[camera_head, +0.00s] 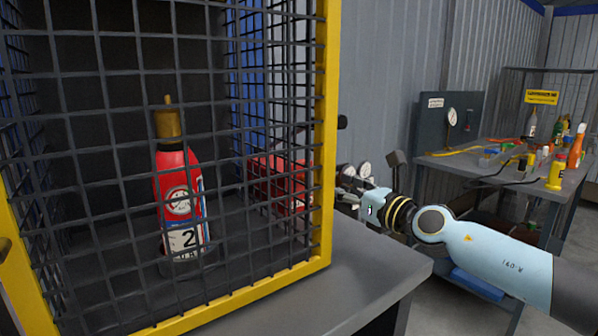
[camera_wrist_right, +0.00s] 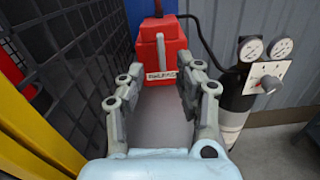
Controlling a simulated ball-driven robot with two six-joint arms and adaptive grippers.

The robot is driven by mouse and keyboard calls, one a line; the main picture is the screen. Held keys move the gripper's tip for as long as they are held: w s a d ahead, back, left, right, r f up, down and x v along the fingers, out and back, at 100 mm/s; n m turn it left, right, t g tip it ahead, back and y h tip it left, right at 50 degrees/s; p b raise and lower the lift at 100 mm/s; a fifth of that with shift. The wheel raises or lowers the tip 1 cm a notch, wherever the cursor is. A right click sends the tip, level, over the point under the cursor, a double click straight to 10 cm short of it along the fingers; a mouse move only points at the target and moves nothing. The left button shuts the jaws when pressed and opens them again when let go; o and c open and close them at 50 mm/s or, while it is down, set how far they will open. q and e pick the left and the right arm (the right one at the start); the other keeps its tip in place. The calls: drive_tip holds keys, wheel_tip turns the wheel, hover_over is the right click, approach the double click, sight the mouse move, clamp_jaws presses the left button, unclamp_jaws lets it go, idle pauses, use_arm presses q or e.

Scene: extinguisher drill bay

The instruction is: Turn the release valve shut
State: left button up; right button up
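A red box (camera_wrist_right: 172,55) with a white label that seems to read "RELEASE" stands ahead of my right gripper (camera_wrist_right: 166,72) in the wrist view. The fingers are spread and empty, on either side of the label, and I see no contact. In the head view the red box (camera_head: 281,182) shows partly through the cage mesh. My right gripper (camera_head: 347,203) is just right of the cage's yellow post, its fingertips small there. My left gripper is out of view.
A yellow-framed mesh cage (camera_head: 322,130) holds a red extinguisher (camera_head: 179,190) and stands close on the left. Gauges (camera_wrist_right: 265,48) and a knob (camera_wrist_right: 270,84) on a dark cylinder are right of the fingers. A cluttered workbench (camera_head: 480,165) is at far right.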

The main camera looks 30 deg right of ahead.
drive_tip(key=shift+n, duration=0.4)
drive_tip(key=w+b, duration=0.1)
drive_tip(key=w, duration=0.2)
drive_tip(key=w+b, duration=0.1)
drive_tip(key=w, duration=0.2)
drive_tip(key=w+b, duration=0.1)
drive_tip(key=w, duration=0.3)
drive_tip(key=shift+a+f, duration=0.15)
drive_tip(key=shift+a, duration=0.1)
drive_tip(key=shift+w, duration=0.55)
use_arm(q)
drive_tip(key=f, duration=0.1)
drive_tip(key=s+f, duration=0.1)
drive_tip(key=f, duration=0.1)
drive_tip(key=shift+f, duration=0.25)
use_arm(e)
drive_tip(key=shift+c, duration=0.2)
drive_tip(key=c, duration=0.7)
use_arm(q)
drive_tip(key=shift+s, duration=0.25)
use_arm(e)
clamp_jaws()
